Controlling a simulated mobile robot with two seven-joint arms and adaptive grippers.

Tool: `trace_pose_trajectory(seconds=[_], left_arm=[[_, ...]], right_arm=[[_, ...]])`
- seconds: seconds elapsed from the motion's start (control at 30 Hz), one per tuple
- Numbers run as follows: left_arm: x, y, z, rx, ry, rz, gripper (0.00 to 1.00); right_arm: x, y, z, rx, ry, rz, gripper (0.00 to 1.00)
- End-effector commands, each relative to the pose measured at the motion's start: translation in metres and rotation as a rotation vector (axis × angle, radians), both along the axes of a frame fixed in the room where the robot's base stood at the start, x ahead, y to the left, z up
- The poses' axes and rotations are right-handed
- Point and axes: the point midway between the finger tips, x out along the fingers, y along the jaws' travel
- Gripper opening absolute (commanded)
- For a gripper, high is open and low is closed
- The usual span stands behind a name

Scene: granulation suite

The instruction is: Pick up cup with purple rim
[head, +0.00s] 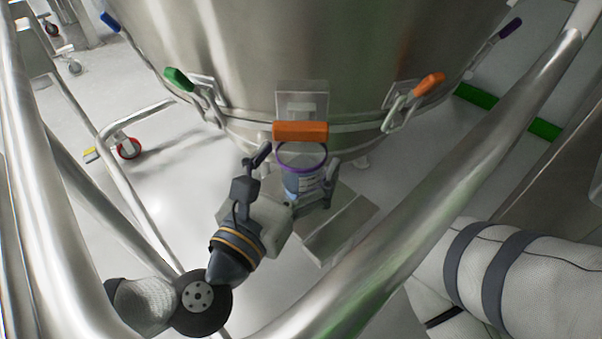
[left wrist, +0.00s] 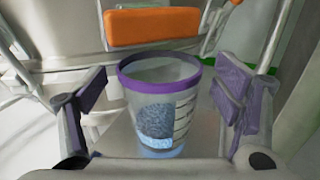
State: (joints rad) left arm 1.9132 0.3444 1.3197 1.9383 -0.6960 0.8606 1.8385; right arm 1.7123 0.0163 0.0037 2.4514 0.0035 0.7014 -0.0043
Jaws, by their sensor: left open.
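The clear cup with a purple rim (head: 302,178) stands upright in front of the large steel vessel, below an orange latch handle. In the left wrist view the cup (left wrist: 160,105) has graduation marks on its side and some blue-grey material low inside. My left gripper (head: 297,178) is open, with one finger on each side of the cup. In the left wrist view the two fingers of the gripper (left wrist: 162,98) show gaps to the cup on both sides. The cup's base is partly hidden by the gripper body. My right gripper is not visible; only part of the right arm shows.
The steel vessel (head: 290,60) fills the back, with orange (head: 300,131) and green (head: 178,79) latch handles around it. Thick steel rails (head: 440,190) cross in front on the right and left. A grey step-like block (head: 340,228) lies beside the gripper.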

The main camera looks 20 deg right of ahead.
Motion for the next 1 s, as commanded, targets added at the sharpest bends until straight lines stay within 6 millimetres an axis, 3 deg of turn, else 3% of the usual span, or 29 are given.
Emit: trace_pose_trajectory(seconds=[0.1,0.33,0.37,0.5,0.6,0.7,1.0], left_arm=[[0.010,-0.013,-0.002,0.001,0.000,-0.002,0.83],[0.013,-0.015,-0.001,0.002,0.001,-0.001,0.83],[0.013,-0.015,-0.001,0.002,0.001,-0.001,0.81],[0.013,-0.015,-0.001,0.002,0.001,-0.001,0.49],[0.013,-0.015,-0.001,0.002,0.001,-0.001,0.31],[0.013,-0.015,-0.001,0.002,0.001,-0.001,0.26],[0.009,-0.020,0.004,0.001,0.001,-0.004,0.26]], right_arm=[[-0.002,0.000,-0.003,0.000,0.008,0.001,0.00],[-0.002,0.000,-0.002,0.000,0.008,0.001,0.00],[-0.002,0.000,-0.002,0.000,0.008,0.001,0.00],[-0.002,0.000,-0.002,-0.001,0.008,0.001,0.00],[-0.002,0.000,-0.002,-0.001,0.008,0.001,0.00],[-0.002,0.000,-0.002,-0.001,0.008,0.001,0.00],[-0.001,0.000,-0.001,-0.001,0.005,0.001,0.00]])
